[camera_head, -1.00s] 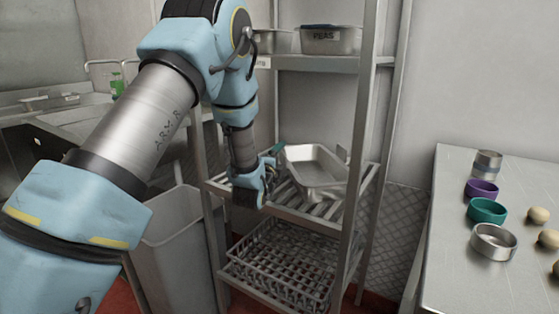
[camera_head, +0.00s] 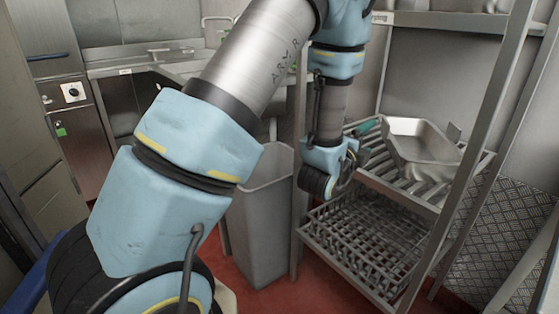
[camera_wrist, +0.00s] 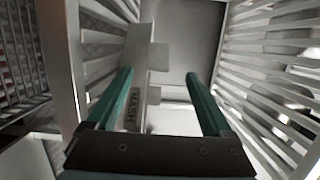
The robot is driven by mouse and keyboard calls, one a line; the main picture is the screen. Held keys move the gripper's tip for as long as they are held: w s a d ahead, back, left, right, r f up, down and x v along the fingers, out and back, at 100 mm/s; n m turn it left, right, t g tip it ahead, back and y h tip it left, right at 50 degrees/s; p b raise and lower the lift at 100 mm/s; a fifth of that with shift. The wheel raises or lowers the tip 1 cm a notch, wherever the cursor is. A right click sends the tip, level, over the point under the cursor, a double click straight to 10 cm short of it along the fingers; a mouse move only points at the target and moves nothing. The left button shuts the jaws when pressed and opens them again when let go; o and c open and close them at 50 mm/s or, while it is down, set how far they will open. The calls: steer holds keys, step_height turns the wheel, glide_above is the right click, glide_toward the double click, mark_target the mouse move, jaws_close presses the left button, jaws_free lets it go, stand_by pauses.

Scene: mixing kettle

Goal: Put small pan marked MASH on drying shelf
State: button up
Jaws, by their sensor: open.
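The small metal pan (camera_head: 428,150) sits on the slatted drying shelf (camera_head: 398,183) of the rack, lying slightly askew to the slats. In the wrist view the label MASH (camera_wrist: 134,107) shows between my fingers, near the left one. My gripper (camera_head: 367,127) is at the pan's left end in the head view, just above the slats, with a green finger showing. In the wrist view my gripper (camera_wrist: 165,85) has its two green fingers wide apart, with nothing clamped between them. Part of my gripper is hidden behind my wrist in the head view.
A wire basket (camera_head: 365,240) fills the level below. The rack's upright (camera_head: 478,150) stands in front of the pan on the right, and an upper shelf (camera_head: 440,20) runs above. A grey bin (camera_head: 262,220) stands left of the rack. Red floor lies in front.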

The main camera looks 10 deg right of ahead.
steer(key=shift+w+a+n, duration=0.3)
steer(key=w+a+f+n+g+y, duration=0.1)
steer(key=w+a+f+n+y, duration=0.2)
steer(key=a+n, duration=0.45)
steer(key=w+a+f+n+g+y, duration=0.15)
steer(key=a+n+y, duration=0.3)
steer(key=a, duration=0.55)
steer(key=s+a+n+g+y, duration=0.2)
steer(key=s+a+n+g, duration=0.2)
steer(key=s+a+n, duration=0.3)
steer(key=s+a+n+g+y, duration=0.3)
steer(key=s+a+n, duration=0.3)
steer(key=a, duration=0.6)
steer(key=shift+s+a+r+n+g+y, duration=0.25)
steer(key=shift+s+a+n+g+y, duration=0.15)
steer(key=shift+s, duration=0.3)
step_height(320, 180, up, 14)
steer(key=p, duration=1.3)
steer(key=shift+f, duration=0.25)
